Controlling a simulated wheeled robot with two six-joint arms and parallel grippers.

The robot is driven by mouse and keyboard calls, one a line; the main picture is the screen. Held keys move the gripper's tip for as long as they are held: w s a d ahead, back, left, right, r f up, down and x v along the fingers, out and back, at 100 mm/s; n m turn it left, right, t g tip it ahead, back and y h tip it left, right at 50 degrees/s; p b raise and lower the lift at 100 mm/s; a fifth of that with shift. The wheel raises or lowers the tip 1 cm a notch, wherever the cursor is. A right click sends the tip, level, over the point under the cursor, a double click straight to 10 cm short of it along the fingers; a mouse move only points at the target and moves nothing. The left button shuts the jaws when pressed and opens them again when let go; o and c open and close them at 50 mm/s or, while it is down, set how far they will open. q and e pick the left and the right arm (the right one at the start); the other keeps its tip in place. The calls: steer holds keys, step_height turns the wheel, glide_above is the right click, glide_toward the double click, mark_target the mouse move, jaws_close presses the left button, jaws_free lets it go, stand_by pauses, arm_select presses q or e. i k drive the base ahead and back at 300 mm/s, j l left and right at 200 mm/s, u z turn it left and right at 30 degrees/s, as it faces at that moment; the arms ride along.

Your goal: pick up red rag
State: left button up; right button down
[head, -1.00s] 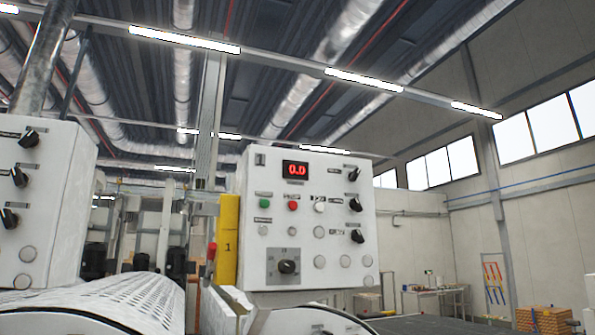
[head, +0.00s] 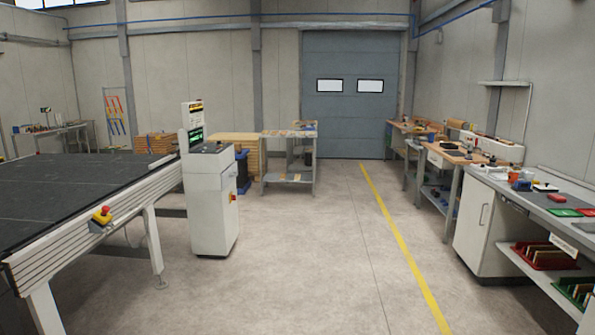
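I cannot clearly pick out the red rag. A small flat red item (head: 588,211) lies on the workbench (head: 540,205) at the right edge of the head view, partly cut off by the frame. It is too small to tell whether it is cloth. A flat green item (head: 565,212) lies beside it. A dark item with red under it (head: 545,187) lies farther back on the same bench. Neither of my grippers is in view.
A long dark-topped conveyor table (head: 70,190) with a red stop button (head: 102,215) stands at left. A white control cabinet (head: 212,205) stands at its end. More benches (head: 455,157) line the right wall. The floor (head: 320,240) between is clear, with a yellow line (head: 400,235).

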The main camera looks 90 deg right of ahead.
mark_target(556, 198)
steer(key=z, duration=4.3)
